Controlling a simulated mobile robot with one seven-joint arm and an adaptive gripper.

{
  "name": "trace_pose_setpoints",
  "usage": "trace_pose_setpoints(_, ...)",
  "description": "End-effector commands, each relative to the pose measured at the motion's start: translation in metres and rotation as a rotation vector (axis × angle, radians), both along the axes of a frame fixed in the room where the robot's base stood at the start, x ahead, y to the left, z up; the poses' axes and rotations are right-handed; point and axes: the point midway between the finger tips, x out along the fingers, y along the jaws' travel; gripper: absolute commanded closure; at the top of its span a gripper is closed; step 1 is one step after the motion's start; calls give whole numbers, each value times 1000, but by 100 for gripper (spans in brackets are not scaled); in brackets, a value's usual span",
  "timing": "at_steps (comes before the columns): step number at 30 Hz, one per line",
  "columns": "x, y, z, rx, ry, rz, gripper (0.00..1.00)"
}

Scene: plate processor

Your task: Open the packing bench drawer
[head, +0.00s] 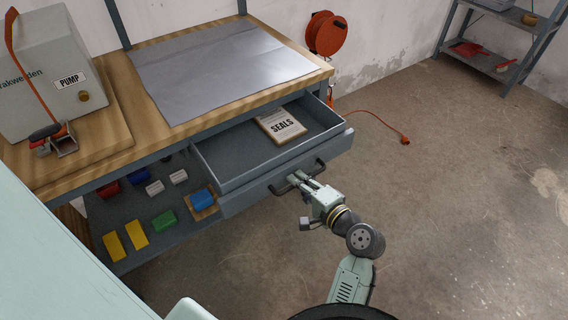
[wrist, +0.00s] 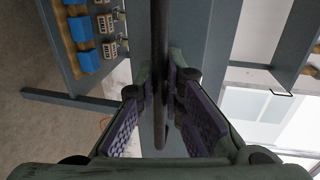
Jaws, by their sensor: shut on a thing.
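The grey packing bench drawer (head: 238,196) stands pulled out from under the wooden bench top (head: 100,155) in the head view. The dark bar handle (head: 281,189) runs along the drawer's front. My gripper (head: 304,181) is at the handle's middle, in front of the drawer. In the wrist view the handle (wrist: 160,60) passes between the padded fingers of my gripper (wrist: 162,105), which are shut on it. The drawer's back end is hidden under the bench top.
A lower shelf (head: 125,212) holds yellow, green, blue and other small blocks, left of the drawer. A grey sheet (head: 215,70) and a pump (head: 45,75) are on the bench top. An orange cable (head: 375,122) lies on the floor.

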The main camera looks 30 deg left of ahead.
Motion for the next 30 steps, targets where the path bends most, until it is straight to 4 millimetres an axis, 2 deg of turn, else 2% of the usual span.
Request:
trace_pose_setpoints(3,-8,-21,0,1,1,-3,100)
trace_pose_setpoints(9,-18,-43,0,0,0,-1,100)
trace_pose_setpoints(15,-21,-52,0,0,-1,0,100)
trace_pose_setpoints(26,-22,-53,0,0,-1,1,100)
trace_pose_setpoints(27,-22,-53,0,1,-1,0,90)
trace_pose_setpoints(30,-22,-53,0,1,-1,0,83)
